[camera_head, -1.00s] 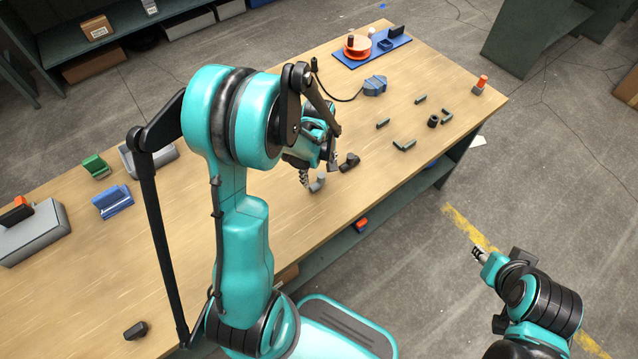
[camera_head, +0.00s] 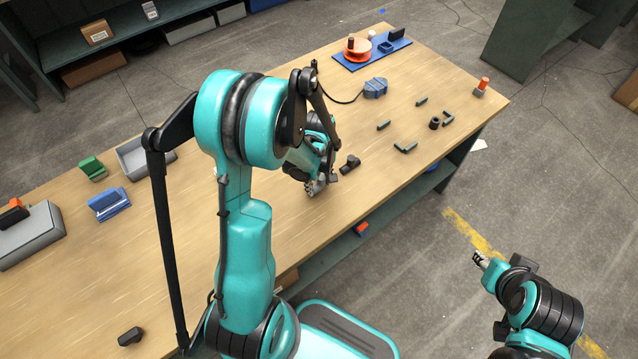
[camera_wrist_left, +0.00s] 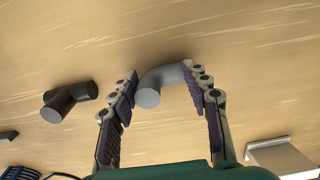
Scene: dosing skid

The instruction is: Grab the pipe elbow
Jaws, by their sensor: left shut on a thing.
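The grey pipe elbow (camera_wrist_left: 165,78) lies between the two fingers of my left gripper (camera_wrist_left: 165,92) in the left wrist view, its round end facing the camera. My left gripper is shut on it, low at the wooden table top. In the head view my left gripper (camera_head: 318,186) largely hides the elbow. My right gripper (camera_head: 479,259) is off the table, over the floor at the right; it is too small to tell whether its fingers are apart.
A dark branched pipe fitting (camera_head: 350,164) lies close beside my left gripper; it also shows in the left wrist view (camera_wrist_left: 68,101). A blue board (camera_head: 372,48) is at the back. The table's front middle is clear.

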